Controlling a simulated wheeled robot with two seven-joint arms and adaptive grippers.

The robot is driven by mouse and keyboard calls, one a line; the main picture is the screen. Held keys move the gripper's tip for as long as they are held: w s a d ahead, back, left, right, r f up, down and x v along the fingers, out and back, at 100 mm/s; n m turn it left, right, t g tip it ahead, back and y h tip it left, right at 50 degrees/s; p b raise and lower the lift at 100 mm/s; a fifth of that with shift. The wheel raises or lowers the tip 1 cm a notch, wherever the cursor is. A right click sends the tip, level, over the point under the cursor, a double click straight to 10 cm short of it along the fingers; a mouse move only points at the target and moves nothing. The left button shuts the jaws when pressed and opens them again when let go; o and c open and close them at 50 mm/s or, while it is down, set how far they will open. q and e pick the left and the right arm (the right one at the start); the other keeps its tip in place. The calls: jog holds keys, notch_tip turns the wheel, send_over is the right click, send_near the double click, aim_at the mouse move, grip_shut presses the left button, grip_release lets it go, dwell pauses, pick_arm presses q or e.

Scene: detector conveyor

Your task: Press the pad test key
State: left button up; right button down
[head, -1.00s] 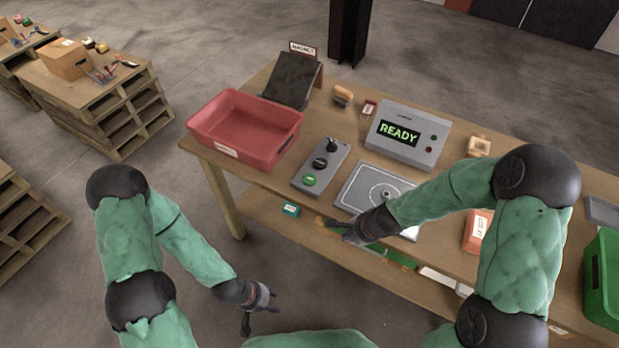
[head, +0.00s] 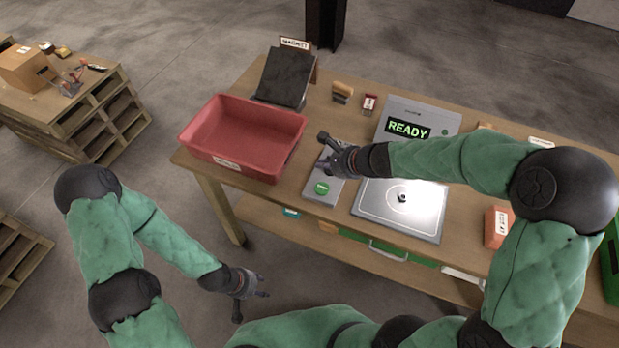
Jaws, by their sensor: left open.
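The key panel (head: 312,195) is a narrow grey strip on the table. Its round green key (head: 322,188) shows at the near end. My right gripper (head: 325,152) is over the middle and far part of the panel and hides the black keys there. I cannot tell whether it touches one, or how far its fingers are apart. The grey pad plate (head: 385,222), with a circle and a small dark centre piece, lies right of the panel. The detector box (head: 447,121) behind it reads READY. My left gripper (head: 250,302) is open and empty, in front of the table over the floor.
A red bin (head: 243,170) stands left of the panel, with a dark sloped stand (head: 286,78) behind it. A small brush-like block (head: 342,92) and an orange box (head: 497,227) are also on the table. A lower shelf runs under the tabletop.

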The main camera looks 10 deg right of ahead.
jog(key=shift+s+d, duration=0.15)
jog(key=shift+s, duration=0.05)
jog(key=shift+f, duration=0.1)
jog(key=b, duration=0.6)
send_over(324, 190)
notch_tip(324, 190, down, 7)
jog(key=shift+r, duration=0.1)
jog(key=shift+w+f+b, duration=0.1)
jog(key=shift+f+b, duration=0.75)
jog(key=shift+b, duration=0.25)
jog(key=shift+f, duration=0.1)
jog(key=shift+f+b, duration=0.35)
jog(key=shift+b, duration=0.1)
